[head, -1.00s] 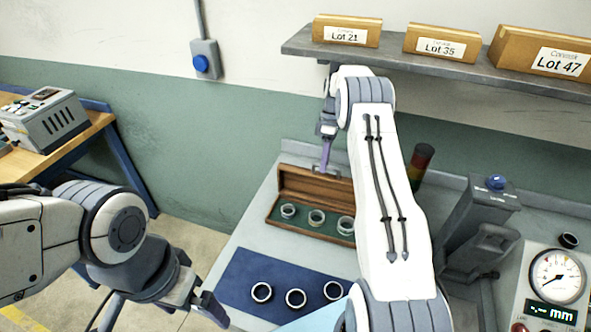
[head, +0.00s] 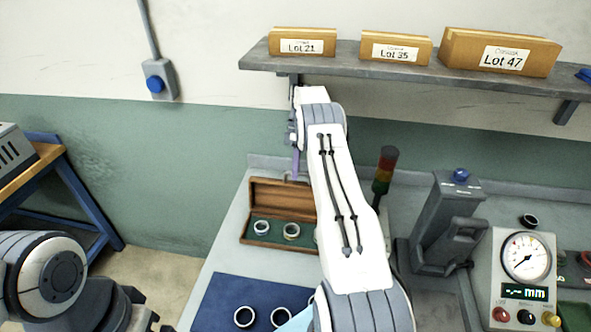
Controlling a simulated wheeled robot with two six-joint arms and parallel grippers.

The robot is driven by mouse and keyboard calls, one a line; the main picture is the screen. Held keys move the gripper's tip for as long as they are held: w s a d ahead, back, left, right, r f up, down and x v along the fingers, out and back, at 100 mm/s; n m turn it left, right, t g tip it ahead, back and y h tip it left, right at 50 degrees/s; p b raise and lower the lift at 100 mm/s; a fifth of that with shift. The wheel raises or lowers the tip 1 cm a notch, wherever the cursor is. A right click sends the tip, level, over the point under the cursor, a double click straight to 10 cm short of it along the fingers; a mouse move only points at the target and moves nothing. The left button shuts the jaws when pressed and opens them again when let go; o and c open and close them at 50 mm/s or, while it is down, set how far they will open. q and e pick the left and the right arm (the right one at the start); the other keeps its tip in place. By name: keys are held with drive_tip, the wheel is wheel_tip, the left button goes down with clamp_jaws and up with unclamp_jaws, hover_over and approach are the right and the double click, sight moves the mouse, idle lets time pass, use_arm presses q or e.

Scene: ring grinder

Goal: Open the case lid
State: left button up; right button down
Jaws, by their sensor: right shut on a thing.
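The wooden case (head: 249,238) stands on the grey bench top, its green-lined tray holding metal rings (head: 291,231). Its lid (head: 268,192) stands raised at the back of the case. My right gripper (head: 296,177) is at the lid's top edge, shut on the lid. Its fingertips are small in the picture, and my right forearm hides the right end of the case and lid. My left arm is at the lower left, away from the case. Its gripper (head: 160,327) is mostly cut off by the bottom edge.
A blue mat (head: 222,294) with dark rings (head: 244,317) lies in front of the case. A signal lamp (head: 384,170), a grey press-like device (head: 446,225) and a dial gauge (head: 525,257) stand to the right. A shelf (head: 350,62) with lot boxes hangs above.

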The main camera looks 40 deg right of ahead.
drive_tip(key=shift+w+d+f, duration=0.15)
drive_tip(key=shift+d+f, duration=0.2)
drive_tip(key=shift+d, duration=0.1)
drive_tip(key=c, duration=0.9)
unclamp_jaws()
drive_tip(key=shift+w+f, duration=0.1)
drive_tip(key=shift+f, duration=0.05)
drive_tip(key=shift+w, duration=0.1)
drive_tip(key=shift+w+a+r, duration=0.1)
drive_tip(key=shift+r, duration=0.1)
